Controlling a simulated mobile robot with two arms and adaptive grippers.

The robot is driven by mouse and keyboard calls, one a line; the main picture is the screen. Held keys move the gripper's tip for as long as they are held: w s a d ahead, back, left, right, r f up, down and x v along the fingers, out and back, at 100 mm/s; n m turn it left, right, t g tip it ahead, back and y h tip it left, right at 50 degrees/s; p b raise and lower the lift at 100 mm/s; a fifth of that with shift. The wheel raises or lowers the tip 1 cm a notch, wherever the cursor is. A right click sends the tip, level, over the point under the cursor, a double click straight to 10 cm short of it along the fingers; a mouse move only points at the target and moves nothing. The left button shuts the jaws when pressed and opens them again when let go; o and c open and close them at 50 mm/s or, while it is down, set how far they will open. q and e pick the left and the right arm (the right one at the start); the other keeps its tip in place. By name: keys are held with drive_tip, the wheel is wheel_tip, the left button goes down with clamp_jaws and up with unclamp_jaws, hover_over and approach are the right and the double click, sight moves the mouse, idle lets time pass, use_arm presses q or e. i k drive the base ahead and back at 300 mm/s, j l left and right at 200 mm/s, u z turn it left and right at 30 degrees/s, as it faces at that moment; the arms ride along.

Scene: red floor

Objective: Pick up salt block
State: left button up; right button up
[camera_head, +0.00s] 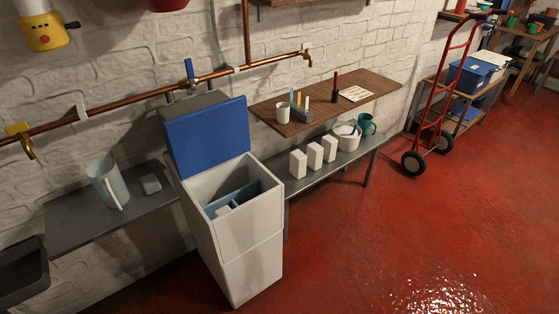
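Three white upright blocks, which look like the salt blocks, stand in a row on the grey lower bench. They are the left block (298,164), the middle block (314,156) and the right block (329,148). A white cabinet (247,235) stands left of them with its blue lid (207,138) raised. Inside it are a blue-grey insert (243,196) and a small pale piece (222,211), too small to identify surely. Neither of my grippers is in view.
A wooden shelf (365,87) overhangs the blocks from behind. A white pot (346,138) and green mug (367,124) stand right of them. A pitcher (108,185) sits on the left bench (70,230). A red hand truck (447,85) stands right. The red floor (400,220) in front is clear.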

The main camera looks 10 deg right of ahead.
sight(298, 160)
drive_tip(key=i+l+u, duration=0.1)
drive_tip(key=l, duration=0.55)
drive_tip(key=i+l+u, duration=0.15)
drive_tip(key=l, duration=0.5)
drive_tip(key=i+l+u, duration=0.1)
drive_tip(key=l, duration=0.55)
drive_tip(key=i+l+u, duration=0.15)
drive_tip(key=l, duration=0.5)
